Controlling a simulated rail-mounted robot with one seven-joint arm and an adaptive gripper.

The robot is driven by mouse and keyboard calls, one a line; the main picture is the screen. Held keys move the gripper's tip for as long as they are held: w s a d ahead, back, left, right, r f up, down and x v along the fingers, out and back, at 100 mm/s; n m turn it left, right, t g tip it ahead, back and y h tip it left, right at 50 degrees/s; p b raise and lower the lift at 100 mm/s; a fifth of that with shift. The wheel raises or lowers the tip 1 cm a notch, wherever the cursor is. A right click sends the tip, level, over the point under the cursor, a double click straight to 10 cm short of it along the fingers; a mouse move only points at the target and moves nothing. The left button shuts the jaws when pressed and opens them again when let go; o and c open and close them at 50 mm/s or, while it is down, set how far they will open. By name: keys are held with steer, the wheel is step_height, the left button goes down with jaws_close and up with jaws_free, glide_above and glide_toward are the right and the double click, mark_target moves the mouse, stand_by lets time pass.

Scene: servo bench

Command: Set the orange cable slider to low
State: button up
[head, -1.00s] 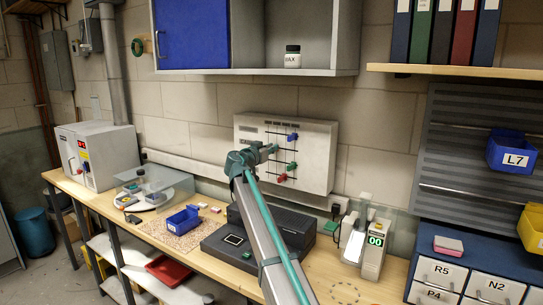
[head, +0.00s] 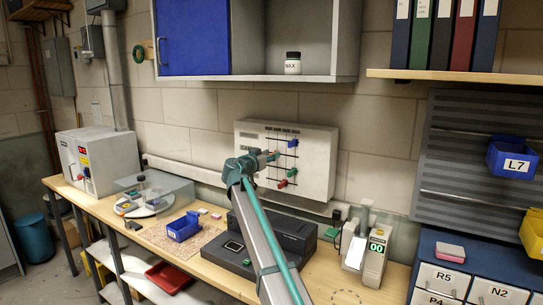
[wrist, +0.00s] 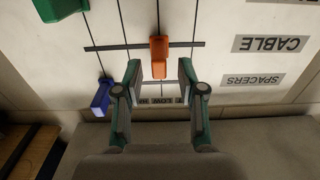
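The orange cable slider (wrist: 159,56) sits on a dark horizontal bar in the wrist view, where a thin vertical line crosses it. It does not show clearly in the head view. The upside-down CABLE label (wrist: 268,44) is at the right of its row. A label strip with LOW legible (wrist: 160,100) is partly hidden between my fingers. My gripper (wrist: 159,72) is open, with one fingertip on each side of the slider's near end and gaps between; contact is not visible. In the head view, my gripper (head: 271,157) is at the white slider panel (head: 317,165).
Other knobs are close: blue (wrist: 101,96) and green (wrist: 60,7) at the left in the wrist view. A red knob (head: 283,184) shows in the head view. Below the panel are a black machine (head: 290,236) and a blue bin (head: 184,226). A shelf cabinet (head: 272,77) hangs above.

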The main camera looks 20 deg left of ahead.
steer(key=s+a, duration=0.1)
steer(key=s, duration=0.9)
steer(key=shift+s+a, duration=0.25)
steer(key=shift+a, duration=0.05)
